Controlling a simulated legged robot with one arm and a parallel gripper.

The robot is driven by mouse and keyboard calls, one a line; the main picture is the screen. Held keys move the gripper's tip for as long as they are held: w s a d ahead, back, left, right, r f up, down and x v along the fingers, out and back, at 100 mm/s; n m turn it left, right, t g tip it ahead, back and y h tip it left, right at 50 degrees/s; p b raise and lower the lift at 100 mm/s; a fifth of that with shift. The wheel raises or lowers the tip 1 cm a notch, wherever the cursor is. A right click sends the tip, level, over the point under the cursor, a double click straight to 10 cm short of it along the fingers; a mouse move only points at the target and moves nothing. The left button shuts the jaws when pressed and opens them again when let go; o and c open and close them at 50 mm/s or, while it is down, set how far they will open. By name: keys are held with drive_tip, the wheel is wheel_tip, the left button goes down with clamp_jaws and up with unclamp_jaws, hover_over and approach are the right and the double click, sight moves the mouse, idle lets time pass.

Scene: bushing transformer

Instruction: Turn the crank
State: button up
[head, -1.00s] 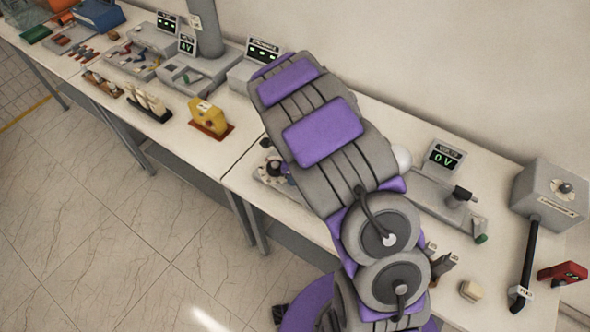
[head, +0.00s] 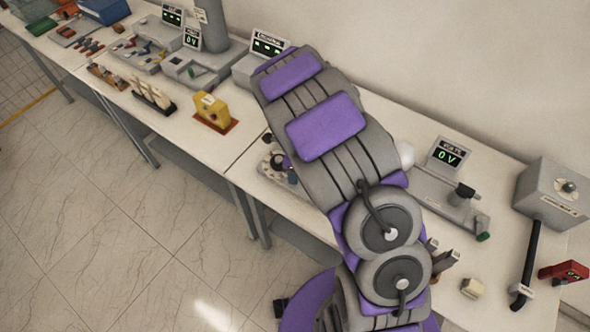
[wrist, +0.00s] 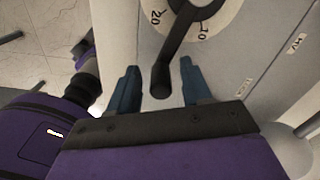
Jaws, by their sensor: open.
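The crank (wrist: 174,50) is a dark arm with a rounded knob at its end, set over a white dial marked 20 and 10 in the wrist view. My gripper (wrist: 161,86) has its two blue fingers apart, one on each side of the knob. The knob lies between the fingertips, with a visible gap on either side. In the head view the dial's unit (head: 270,163) shows only in part at the bench's front edge. My arm covers the rest of it, and my gripper is mostly hidden there.
A yellow device (head: 212,111) on a red base stands left of the dial's unit. A display reading 0 V (head: 448,155) stands right of my arm. A grey box (head: 553,193) with a black lever is at the far right. Open tiled floor (head: 130,220) lies before the benches.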

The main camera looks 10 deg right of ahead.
drive_tip(key=shift+r, duration=0.1)
wheel_tip(320, 180, up, 17)
drive_tip(key=p, duration=0.1)
idle(0.4)
idle(0.4)
